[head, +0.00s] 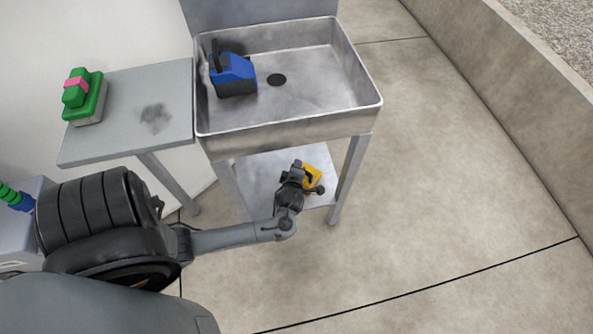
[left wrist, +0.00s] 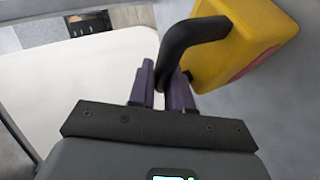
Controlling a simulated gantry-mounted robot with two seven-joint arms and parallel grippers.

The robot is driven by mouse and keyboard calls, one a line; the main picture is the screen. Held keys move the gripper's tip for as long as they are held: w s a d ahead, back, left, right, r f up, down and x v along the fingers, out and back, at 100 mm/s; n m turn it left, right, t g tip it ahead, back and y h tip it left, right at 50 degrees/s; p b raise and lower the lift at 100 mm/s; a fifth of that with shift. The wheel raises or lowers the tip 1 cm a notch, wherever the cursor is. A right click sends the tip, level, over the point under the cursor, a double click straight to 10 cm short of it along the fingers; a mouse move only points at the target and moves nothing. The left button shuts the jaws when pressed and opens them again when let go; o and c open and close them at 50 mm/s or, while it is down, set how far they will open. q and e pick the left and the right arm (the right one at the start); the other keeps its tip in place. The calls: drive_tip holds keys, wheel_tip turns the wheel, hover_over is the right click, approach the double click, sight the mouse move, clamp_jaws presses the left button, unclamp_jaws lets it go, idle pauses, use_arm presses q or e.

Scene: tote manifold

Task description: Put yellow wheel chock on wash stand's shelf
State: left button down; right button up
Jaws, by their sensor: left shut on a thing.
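The yellow wheel chock (head: 312,174) shows in the head view at the front of the wash stand's lower shelf (head: 262,172), partly hidden by my gripper. My left gripper (head: 301,176) is shut on the chock. In the left wrist view, the fingers of my left gripper (left wrist: 164,85) close on the black handle (left wrist: 190,38) of the yellow chock (left wrist: 245,45). A red patch shows on the chock's side. I cannot tell whether the chock touches the shelf. The wash stand (head: 290,128) has a metal basin on top. My right gripper is not in view.
A blue and black container (head: 233,76) stands in the basin near the drain. A side table (head: 130,112) to the left bears a green and pink object (head: 78,92). The stand's front legs (head: 350,180) flank the shelf. The floor to the right is clear.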

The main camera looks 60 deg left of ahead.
use_arm(q)
drive_tip(key=shift+f, duration=0.3)
drive_tip(key=shift+a+r, duration=0.1)
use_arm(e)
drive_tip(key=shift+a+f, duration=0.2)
use_arm(q)
drive_tip(key=c, duration=1.1)
unclamp_jaws()
drive_tip(key=shift+o, duration=0.2)
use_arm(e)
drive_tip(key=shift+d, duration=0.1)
